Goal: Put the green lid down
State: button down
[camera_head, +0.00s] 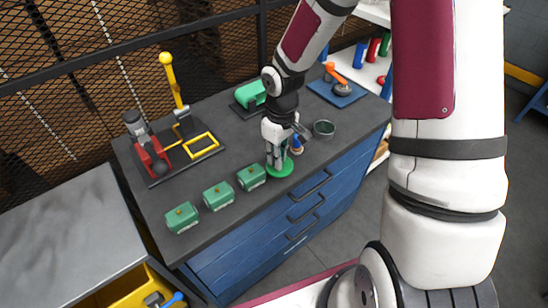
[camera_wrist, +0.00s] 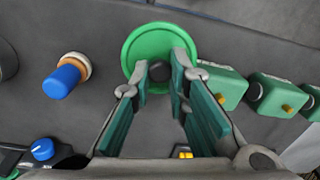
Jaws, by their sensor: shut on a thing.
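The green lid (camera_head: 279,169) is a round green disc with a dark knob at its centre. My gripper (camera_head: 277,160) is shut on the lid's knob, low over the front right part of the dark counter. In the wrist view the lid (camera_wrist: 133,47) lies under the fingertips (camera_wrist: 160,75), with the knob between them. I cannot tell whether the lid touches the counter.
Several green boxes (camera_head: 218,195) stand in a row left of the lid. A blue-capped stamp-like piece (camera_wrist: 62,80) is beside it. A red and yellow lever press (camera_head: 160,160) and a green device (camera_head: 250,94) stand farther back. A blue pad (camera_head: 337,92) is at the back right.

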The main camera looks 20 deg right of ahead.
jog(key=w, duration=0.3)
jog(key=shift+f, duration=1.9)
jog(key=shift+f, duration=0.1)
jog(key=c, duration=1.5)
grip_release()
jog(key=shift+c, duration=0.2)
